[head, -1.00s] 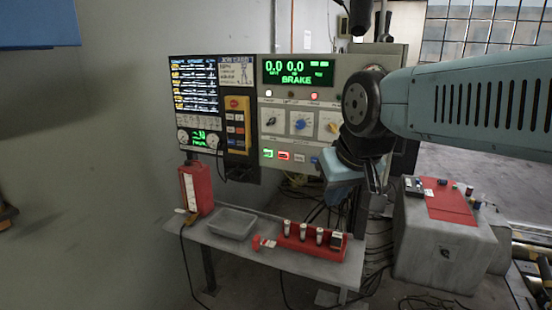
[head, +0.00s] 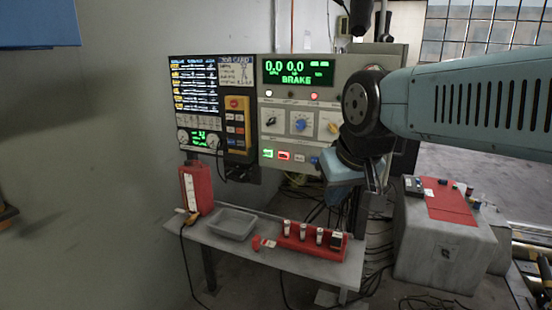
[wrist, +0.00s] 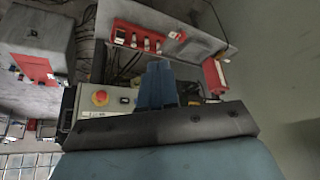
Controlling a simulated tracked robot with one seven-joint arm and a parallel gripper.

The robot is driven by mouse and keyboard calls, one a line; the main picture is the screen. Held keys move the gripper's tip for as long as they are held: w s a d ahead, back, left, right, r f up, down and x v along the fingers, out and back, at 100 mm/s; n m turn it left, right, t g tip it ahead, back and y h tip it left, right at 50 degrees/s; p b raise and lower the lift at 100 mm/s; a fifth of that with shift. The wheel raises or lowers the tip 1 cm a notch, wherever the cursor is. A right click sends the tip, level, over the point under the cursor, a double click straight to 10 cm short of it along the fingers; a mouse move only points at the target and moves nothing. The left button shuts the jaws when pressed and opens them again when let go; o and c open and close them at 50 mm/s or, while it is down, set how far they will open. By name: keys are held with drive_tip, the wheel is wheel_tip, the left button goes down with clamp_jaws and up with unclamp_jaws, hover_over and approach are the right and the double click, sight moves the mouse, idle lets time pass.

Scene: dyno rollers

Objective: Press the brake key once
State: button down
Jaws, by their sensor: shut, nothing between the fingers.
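The control panel (head: 290,110) stands on the wall side, with a green display (head: 298,72) reading BRAKE. A row of keys runs along its lower edge: a green key (head: 267,153), a red key (head: 284,156), a pale key (head: 299,158) and a blue key (head: 314,161). Their labels are too small to read, so I cannot tell which is the brake key. My gripper (head: 340,168) is just right of the blue key and hides the panel's lower right part; contact cannot be told. In the wrist view my gripper (wrist: 157,66) has its blue fingers together, empty.
A red stop button (wrist: 99,98) shows beside my fingers in the wrist view. Below the panel, a bench (head: 205,238) holds a red canister (head: 196,187), a grey tray (head: 233,223) and a red rack (head: 312,245). A grey block (head: 440,250) stands right.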

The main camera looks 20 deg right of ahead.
sight(283, 156)
drive_tip(key=w+f+n+t, duration=0.3)
drive_tip(key=w+n+t, duration=0.55)
drive_tip(key=w, duration=1.85)
drive_tip(key=w+a+f+n+t+y, duration=0.2)
drive_tip(key=w+f+n+t, duration=0.4)
drive_tip(key=n, duration=1.1)
drive_tip(key=w+f, duration=0.4)
drive_tip(key=w, duration=0.3)
drive_tip(key=shift+f+y, duration=0.3)
drive_tip(key=shift+f, duration=0.05)
drive_tip(key=shift+w, duration=0.1)
drive_tip(key=w+d, duration=0.5)
drive_tip(key=w, duration=0.2)
drive_tip(key=shift+d, duration=0.2)
drive_tip(key=shift+d, duration=0.1)
